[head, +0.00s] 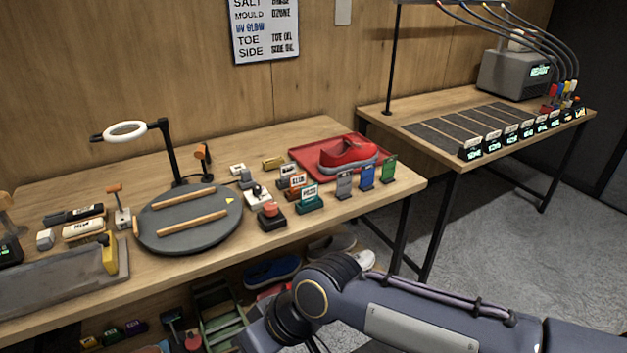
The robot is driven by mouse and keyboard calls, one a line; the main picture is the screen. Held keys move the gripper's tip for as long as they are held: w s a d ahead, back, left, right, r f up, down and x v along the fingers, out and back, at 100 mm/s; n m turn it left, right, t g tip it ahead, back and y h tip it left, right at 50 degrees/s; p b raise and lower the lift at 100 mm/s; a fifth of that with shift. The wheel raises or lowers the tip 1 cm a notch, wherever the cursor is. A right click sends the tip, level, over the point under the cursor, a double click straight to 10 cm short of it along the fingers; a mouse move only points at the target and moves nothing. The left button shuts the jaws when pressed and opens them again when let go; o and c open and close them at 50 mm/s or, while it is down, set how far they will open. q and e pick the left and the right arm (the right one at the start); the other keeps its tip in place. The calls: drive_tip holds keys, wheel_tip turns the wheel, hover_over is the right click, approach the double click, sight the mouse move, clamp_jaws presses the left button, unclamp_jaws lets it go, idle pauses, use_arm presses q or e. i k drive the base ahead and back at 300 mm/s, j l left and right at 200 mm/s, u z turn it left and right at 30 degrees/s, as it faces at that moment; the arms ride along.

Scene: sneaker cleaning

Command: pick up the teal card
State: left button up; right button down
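A small teal holder with a pale, teal-edged card (309,192) stands near the front edge of the left table, right of the turntable. The lettering on the card is too small to read surely. An orange-edged card (298,181) stands just behind it. Grey (344,185), blue (367,177) and green (389,168) upright pieces stand in a row to its right. My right arm crosses the lower right, below and in front of the table. Its gripper is below the picture's edge. My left arm and gripper are not in view.
A red sneaker (347,152) sits on a red tray (309,153) behind the row. A black button box with a red top (270,215) stands left of the teal holder. The round turntable (190,232) and ring lamp (126,131) are farther left. A second table (440,150) stands at right.

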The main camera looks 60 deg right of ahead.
sight(308, 193)
drive_tip(key=z, duration=1.75)
